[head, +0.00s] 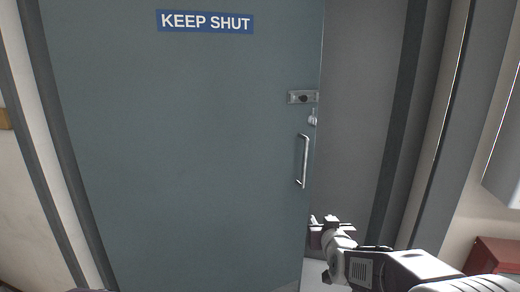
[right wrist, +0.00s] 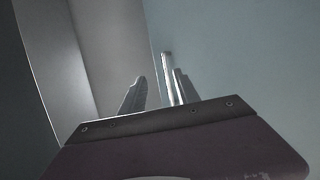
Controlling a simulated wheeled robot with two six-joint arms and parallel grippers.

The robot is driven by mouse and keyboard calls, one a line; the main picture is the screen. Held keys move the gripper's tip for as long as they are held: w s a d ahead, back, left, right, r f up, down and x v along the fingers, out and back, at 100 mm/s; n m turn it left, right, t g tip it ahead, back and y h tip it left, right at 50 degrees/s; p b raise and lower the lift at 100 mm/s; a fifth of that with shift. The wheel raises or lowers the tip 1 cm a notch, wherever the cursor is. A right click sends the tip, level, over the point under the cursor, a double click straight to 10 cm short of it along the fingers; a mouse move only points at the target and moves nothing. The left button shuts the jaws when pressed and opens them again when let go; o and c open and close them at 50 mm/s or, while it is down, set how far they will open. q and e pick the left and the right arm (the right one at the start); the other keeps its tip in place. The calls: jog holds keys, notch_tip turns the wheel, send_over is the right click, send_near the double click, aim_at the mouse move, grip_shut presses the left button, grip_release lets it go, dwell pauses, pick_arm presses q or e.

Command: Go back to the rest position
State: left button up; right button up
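A grey-blue door (head: 180,140) fills most of the head view and looks ajar along its right edge. Its upright metal handle (head: 303,160) sits near that edge. My right gripper (head: 331,222) is below and right of the handle, at the door's edge. In the right wrist view its two fingers (right wrist: 157,80) stand apart. The handle (right wrist: 168,72) shows beyond them, close to the right finger; I see no contact. My left gripper is not in the head view.
A lock plate (head: 303,97) with something small hanging below it is above the handle. A blue "KEEP SHUT" sign (head: 205,21) is at the top. The frame (head: 402,130) stands to the right. A red object (head: 494,257) is at lower right.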

jog(key=s+f+g+y, duration=0.1)
jog(key=s+f+g, duration=0.6)
jog(key=s+f, duration=0.5)
jog(key=s+f+g, duration=0.6)
jog(key=s+f, duration=0.3)
jog(key=s, duration=0.8)
notch_tip(320, 180, up, 14)
jog(key=p, duration=1.4)
jog(key=shift+w+r, duration=0.2)
jog(key=shift+w, duration=0.05)
jog(key=shift+a, duration=0.1)
